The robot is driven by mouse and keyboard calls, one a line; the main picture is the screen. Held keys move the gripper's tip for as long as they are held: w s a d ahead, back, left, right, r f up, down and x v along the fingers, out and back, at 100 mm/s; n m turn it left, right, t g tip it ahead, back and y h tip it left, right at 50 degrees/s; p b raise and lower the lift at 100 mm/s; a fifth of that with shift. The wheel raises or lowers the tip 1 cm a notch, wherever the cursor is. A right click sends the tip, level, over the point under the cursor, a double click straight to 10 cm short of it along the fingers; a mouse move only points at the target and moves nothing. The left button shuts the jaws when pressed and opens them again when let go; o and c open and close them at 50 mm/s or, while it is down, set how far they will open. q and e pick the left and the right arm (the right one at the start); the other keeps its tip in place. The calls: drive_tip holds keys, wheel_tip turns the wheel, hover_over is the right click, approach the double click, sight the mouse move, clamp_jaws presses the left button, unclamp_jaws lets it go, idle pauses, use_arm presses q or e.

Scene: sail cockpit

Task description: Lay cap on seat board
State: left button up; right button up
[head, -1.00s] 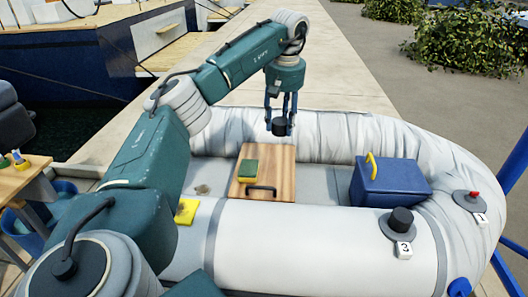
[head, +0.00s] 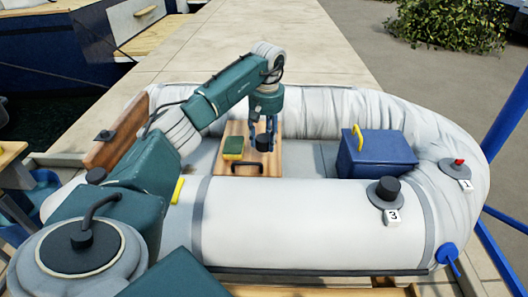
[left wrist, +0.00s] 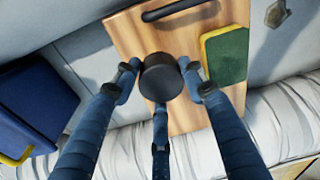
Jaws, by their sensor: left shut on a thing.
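The cap (head: 263,144) is a short black cylinder. My left gripper (head: 264,141) is shut on it, fingers pointing down, over the right part of the seat board. The seat board (head: 272,166) is a light wooden panel with a black handle, lying inside the grey inflatable boat. In the left wrist view the cap (left wrist: 162,77) sits between the blue fingers of my left gripper (left wrist: 161,88), with the wooden seat board (left wrist: 130,38) behind it. I cannot tell whether the cap touches the board. My right gripper is not in view.
A green and yellow sponge (head: 233,148) lies on the board, left of the cap. A blue box (head: 377,156) with a yellow handle stands to the right. A wooden panel (head: 117,135) stands at left.

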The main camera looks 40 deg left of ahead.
sight(264, 158)
use_arm(q)
drive_tip(key=shift+f+b, duration=0.35)
drive_tip(key=shift+f, duration=1.95)
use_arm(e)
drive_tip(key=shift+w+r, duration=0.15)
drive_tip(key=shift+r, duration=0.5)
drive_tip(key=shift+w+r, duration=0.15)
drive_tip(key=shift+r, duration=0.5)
use_arm(q)
drive_tip(key=shift+f, duration=0.1)
drive_tip(key=o, duration=1.1)
drive_tip(key=shift+r, duration=0.25)
drive_tip(key=r, duration=0.4)
drive_tip(key=r+p, duration=0.1)
drive_tip(key=r, duration=0.2)
drive_tip(key=d+r+p, duration=0.1)
drive_tip(key=r, duration=0.3)
drive_tip(key=shift+s+r, duration=0.25)
drive_tip(key=shift+r, duration=0.1)
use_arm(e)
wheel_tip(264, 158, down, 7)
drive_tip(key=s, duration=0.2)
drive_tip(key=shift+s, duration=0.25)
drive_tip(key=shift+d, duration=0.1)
